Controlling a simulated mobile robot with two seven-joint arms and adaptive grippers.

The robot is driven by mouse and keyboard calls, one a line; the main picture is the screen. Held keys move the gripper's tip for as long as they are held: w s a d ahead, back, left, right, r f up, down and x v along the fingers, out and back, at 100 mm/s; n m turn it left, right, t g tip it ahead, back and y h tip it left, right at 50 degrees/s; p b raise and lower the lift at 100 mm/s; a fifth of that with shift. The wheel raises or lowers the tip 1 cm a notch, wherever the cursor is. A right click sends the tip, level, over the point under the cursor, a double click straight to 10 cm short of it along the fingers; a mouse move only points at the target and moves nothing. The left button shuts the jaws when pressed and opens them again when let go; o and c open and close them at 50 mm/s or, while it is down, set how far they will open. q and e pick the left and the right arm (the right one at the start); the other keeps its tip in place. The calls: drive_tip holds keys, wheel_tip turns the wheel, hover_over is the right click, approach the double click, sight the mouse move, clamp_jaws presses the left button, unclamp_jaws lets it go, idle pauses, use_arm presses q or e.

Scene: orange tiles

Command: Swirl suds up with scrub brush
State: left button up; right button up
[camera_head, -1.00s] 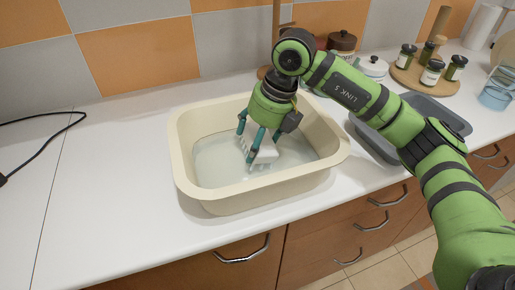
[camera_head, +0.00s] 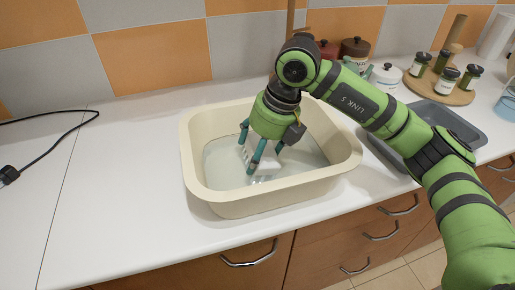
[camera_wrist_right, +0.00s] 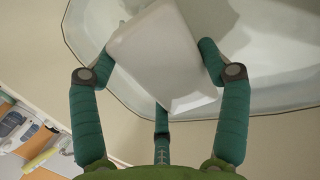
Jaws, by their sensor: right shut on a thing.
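A cream basin (camera_head: 204,196) with pale, whitish water (camera_head: 225,168) stands on the white counter. My right gripper (camera_head: 257,160) reaches down into the basin and is shut on the white scrub brush (camera_head: 264,172). In the right wrist view, the fingers of the right gripper (camera_wrist_right: 160,85) press around the brush's white block (camera_wrist_right: 160,60). The brush's lower side is hidden, so I cannot tell how deep it sits in the water. Suds are not clearly distinguishable from the water. My left gripper is not in view.
A grey sink (camera_head: 455,122) lies right of the basin. A round wooden board with several jars (camera_head: 447,80) and lidded canisters (camera_head: 354,52) stand behind. A black cable (camera_head: 50,148) lies at the left.

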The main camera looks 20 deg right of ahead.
drive_tip(key=p+v, duration=0.7)
drive_tip(key=v, duration=0.5)
drive_tip(key=shift+r, duration=0.2)
idle(0.4)
idle(0.5)
wheel_tip(320, 180, up, 5)
drive_tip(key=p, duration=0.3)
idle(0.5)
